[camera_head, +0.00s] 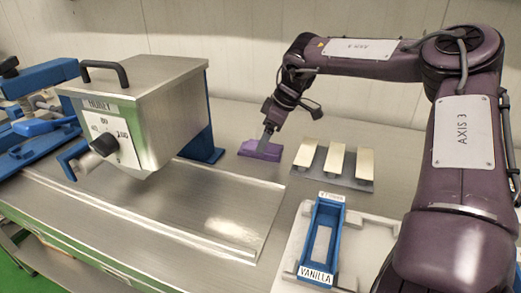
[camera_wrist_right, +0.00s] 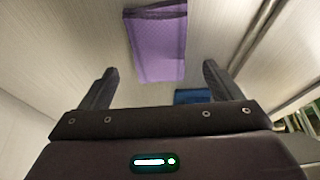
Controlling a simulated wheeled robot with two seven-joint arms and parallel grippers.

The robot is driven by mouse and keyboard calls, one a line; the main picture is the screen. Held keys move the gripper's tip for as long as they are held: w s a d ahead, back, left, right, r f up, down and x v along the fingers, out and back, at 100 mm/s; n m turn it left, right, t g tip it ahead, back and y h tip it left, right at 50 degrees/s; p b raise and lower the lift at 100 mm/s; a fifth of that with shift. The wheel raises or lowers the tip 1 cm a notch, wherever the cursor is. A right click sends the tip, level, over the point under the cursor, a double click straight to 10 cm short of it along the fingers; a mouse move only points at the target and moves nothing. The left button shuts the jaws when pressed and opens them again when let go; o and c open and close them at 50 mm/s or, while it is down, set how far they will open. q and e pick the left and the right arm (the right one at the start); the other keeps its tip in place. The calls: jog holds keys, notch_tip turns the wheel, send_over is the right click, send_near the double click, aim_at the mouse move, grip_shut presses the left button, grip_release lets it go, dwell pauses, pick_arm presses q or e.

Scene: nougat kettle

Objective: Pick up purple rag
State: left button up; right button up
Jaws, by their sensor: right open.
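The purple rag (camera_head: 262,151) lies flat on the steel table, behind the tray and right of the honey kettle. My right gripper (camera_head: 268,132) points down at it in the head view, close over it; whether they touch cannot be told there. In the right wrist view the rag (camera_wrist_right: 157,45) lies ahead of the open fingers of my right gripper (camera_wrist_right: 158,69), roughly centred, with nothing held between them. My left gripper is not in view.
The steel honey kettle (camera_head: 150,100) with a blue stand is left of the rag. A rack with several pale blocks (camera_head: 335,160) stands close on its right. A blue vanilla mould (camera_head: 322,238) sits in a white tray (camera_head: 292,250) in front. The shallow steel tray (camera_head: 190,205) is empty.

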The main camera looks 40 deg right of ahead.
jog(key=x, duration=0.3)
jog(key=shift+w+f, duration=0.15)
jog(key=shift+f, duration=0.1)
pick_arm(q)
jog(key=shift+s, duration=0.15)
pick_arm(e)
jog(key=c, duration=1.1)
jog(key=shift+o, duration=0.2)
jog(key=shift+r, duration=0.15)
